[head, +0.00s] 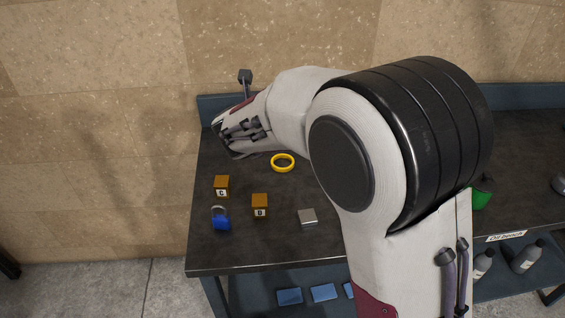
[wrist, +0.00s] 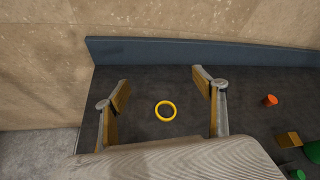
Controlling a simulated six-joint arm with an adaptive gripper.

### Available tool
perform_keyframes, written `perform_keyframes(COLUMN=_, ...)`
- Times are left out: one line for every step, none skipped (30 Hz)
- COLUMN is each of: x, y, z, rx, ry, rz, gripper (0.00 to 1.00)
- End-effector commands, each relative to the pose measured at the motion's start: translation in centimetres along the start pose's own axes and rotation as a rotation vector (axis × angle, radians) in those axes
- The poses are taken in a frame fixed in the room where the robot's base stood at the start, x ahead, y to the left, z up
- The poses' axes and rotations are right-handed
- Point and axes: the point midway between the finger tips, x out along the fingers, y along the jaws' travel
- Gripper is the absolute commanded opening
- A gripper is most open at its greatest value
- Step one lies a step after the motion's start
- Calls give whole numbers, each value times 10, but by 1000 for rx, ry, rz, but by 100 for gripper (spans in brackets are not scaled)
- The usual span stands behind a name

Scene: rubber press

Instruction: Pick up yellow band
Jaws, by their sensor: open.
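The yellow band (head: 283,171) is a ring lying flat on the dark bench top (head: 250,240), near its left part. In the wrist view the yellow band (wrist: 166,101) shows between the two fingers, farther off than the fingertips. My gripper (wrist: 162,87) is open and empty, with tan pads on its fingers. In the head view my gripper (head: 235,138) is at the back left of the bench, left of and behind the band, with its fingertips hard to make out. Its height above the bench is hard to judge.
A brown block C (head: 222,183), a brown block D (head: 260,203), a blue padlock (head: 221,221) and a small metal block (head: 308,217) lie in front of the band. In the wrist view an orange cylinder (wrist: 270,100) stands at right. A blue-grey back rail (wrist: 200,50) edges the bench.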

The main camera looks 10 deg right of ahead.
Motion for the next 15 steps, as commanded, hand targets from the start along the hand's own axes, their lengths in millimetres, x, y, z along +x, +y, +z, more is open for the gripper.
perform_keyframes(x=8, y=5, z=-9, rx=55, ry=19, rz=-27, gripper=70)
perform_keyframes(x=11, y=6, z=-14, rx=92, ry=29, rz=-47, gripper=70)
perform_keyframes(x=16, y=7, z=-21, rx=140, ry=42, rz=-74, gripper=70)
perform_keyframes(x=19, y=9, z=-26, rx=176, ry=51, rz=-94, gripper=70)
perform_keyframes(x=22, y=10, z=-32, rx=211, ry=60, rz=-114, gripper=70)
perform_keyframes(x=26, y=12, z=-40, rx=256, ry=71, rz=-142, gripper=70)
perform_keyframes(x=28, y=12, z=-46, rx=290, ry=79, rz=-165, gripper=70)
perform_keyframes(x=30, y=14, z=-51, rx=320, ry=85, rz=-185, gripper=70)
perform_keyframes(x=33, y=15, z=-58, rx=359, ry=93, rz=-211, gripper=70)
perform_keyframes(x=34, y=16, z=-64, rx=385, ry=100, rz=-231, gripper=70)
perform_keyframes(x=35, y=17, z=-69, rx=409, ry=104, rz=-248, gripper=70)
perform_keyframes(x=37, y=18, z=-74, rx=440, ry=110, rz=-270, gripper=70)
perform_keyframes(x=38, y=18, z=-78, rx=457, ry=112, rz=-285, gripper=70)
perform_keyframes(x=38, y=18, z=-82, rx=475, ry=115, rz=-298, gripper=70)
perform_keyframes(x=38, y=19, z=-86, rx=492, ry=118, rz=-312, gripper=70)
